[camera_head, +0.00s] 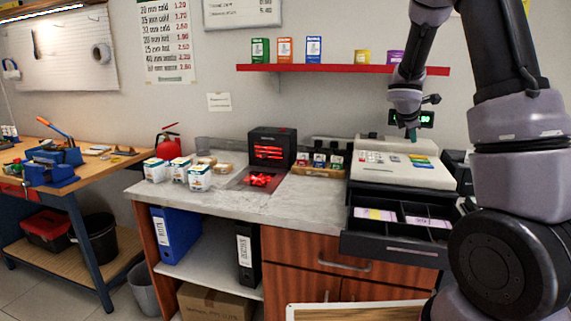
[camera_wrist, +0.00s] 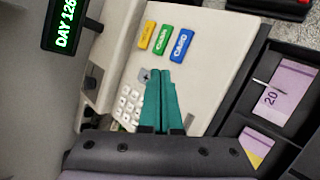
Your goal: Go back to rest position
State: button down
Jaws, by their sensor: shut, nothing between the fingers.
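My gripper (camera_head: 411,133) is above the cash register (camera_head: 388,160) on the counter in the head view. Yellow, green and blue keys (camera_wrist: 181,44) show beyond the fingertips. I cannot tell whether the fingers touch the register. The cash drawer (camera_head: 391,249) is open, with notes in its compartments. A purple note marked 20 (camera_wrist: 283,90) shows in the wrist view.
The register's green-lit display (camera_head: 426,119) stands close to my gripper. A red shelf (camera_head: 340,69) with small boxes is on the wall above. The counter (camera_head: 300,205) holds a black device (camera_head: 272,147), a red bow (camera_head: 259,180) and several small boxes. A workbench stands at the left.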

jog(key=s+a+r+m+y, duration=0.1)
jog(key=s+a+r+m, duration=0.1)
jog(key=s+r+m, duration=0.5)
jog(key=s+a+r+m+y, duration=0.1)
jog(key=s+a+r+m, duration=0.15)
jog(key=s+m, duration=0.4)
jog(key=s+a+r+m+y, duration=0.2)
jog(key=s+a, duration=0.4)
jog(key=s, duration=0.4)
jog(key=s+a+r+m+y, duration=0.3)
jog(key=s+a+m, duration=0.2)
jog(key=s, duration=0.5)
jog(key=shift+s+a+m+y, duration=0.35)
jog(key=shift+s+a+y, duration=0.05)
jog(key=shift+a, duration=0.5)
jog(key=shift+d, duration=0.1)
